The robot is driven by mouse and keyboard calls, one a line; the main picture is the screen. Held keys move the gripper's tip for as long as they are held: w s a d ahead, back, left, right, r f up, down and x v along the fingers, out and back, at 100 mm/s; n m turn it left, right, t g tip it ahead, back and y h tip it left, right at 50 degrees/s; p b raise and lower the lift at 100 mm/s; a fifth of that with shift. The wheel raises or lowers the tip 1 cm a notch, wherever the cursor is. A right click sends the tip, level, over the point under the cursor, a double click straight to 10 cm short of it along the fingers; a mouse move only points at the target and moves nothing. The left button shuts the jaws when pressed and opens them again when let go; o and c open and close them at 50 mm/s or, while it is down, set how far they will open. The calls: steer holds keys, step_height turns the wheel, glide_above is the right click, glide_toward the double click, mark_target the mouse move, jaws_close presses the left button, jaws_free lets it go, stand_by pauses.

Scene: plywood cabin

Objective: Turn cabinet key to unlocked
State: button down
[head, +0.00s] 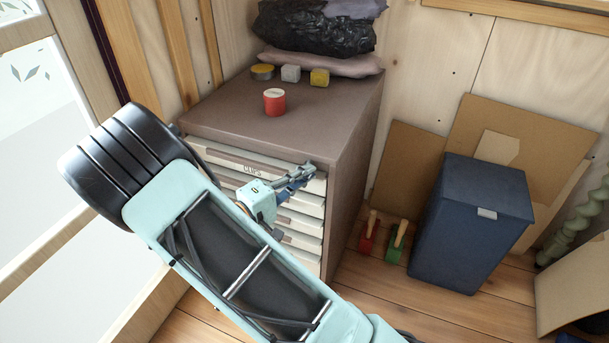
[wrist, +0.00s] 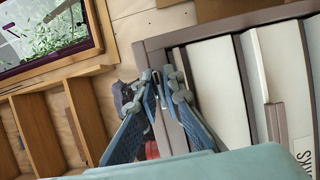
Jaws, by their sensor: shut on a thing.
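The cabinet (head: 345,150) is brown with a stack of pale drawers (head: 300,219). It also shows rotated in the wrist view, with its brown frame (wrist: 218,95) and pale drawer fronts. My gripper (head: 308,172) is at the top right corner of the drawer front, by the frame. In the wrist view my gripper (wrist: 160,78) has its blue fingers closed together on a small metallic piece, the key (wrist: 156,77), at the cabinet's edge. The key is mostly hidden by the fingertips, so its angle cannot be told.
A red tin (head: 274,102) and several small blocks stand on the cabinet top, with dark bags (head: 315,30) behind. A blue bin (head: 470,222), cardboard sheets (head: 520,140) and red and green brushes (head: 396,243) stand to the right. The floor before the bin is clear.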

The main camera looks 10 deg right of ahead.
stand_by(0.4)
steer(key=c, duration=2.1)
jaws_free()
steer(key=v, duration=0.8)
steer(key=shift+a, duration=0.1)
steer(key=shift+w, duration=0.1)
